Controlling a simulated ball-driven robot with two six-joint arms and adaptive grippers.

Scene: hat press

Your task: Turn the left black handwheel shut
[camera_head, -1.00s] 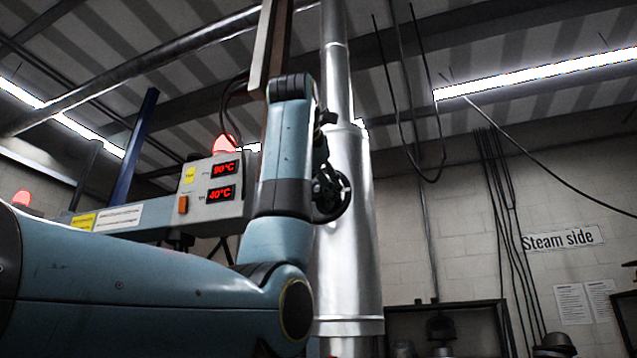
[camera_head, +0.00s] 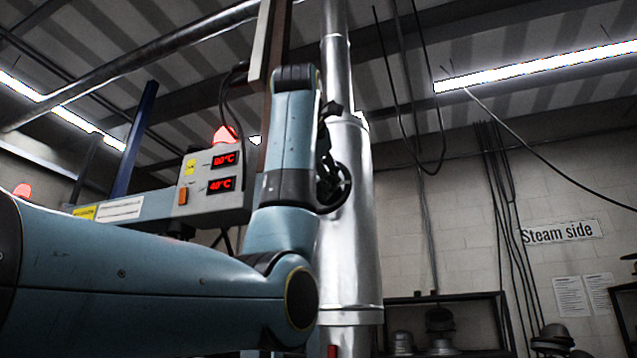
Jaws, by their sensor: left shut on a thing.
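The black handwheel (camera_head: 340,188) stands in front of the shiny metal pipe, and only its right part shows. My blue left arm covers the rest of it. My left gripper (camera_head: 324,165) is a dark shape at the end of that arm, mostly hidden behind the upright wrist link. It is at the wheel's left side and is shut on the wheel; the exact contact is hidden. My right gripper is not in view.
The insulated metal pipe (camera_head: 347,250) rises behind the wheel. A grey control box (camera_head: 208,203) with red displays is left of my wrist. Shelves with dark hat blocks (camera_head: 439,320) stand low at the right. A "Steam side" sign (camera_head: 561,232) hangs on the wall.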

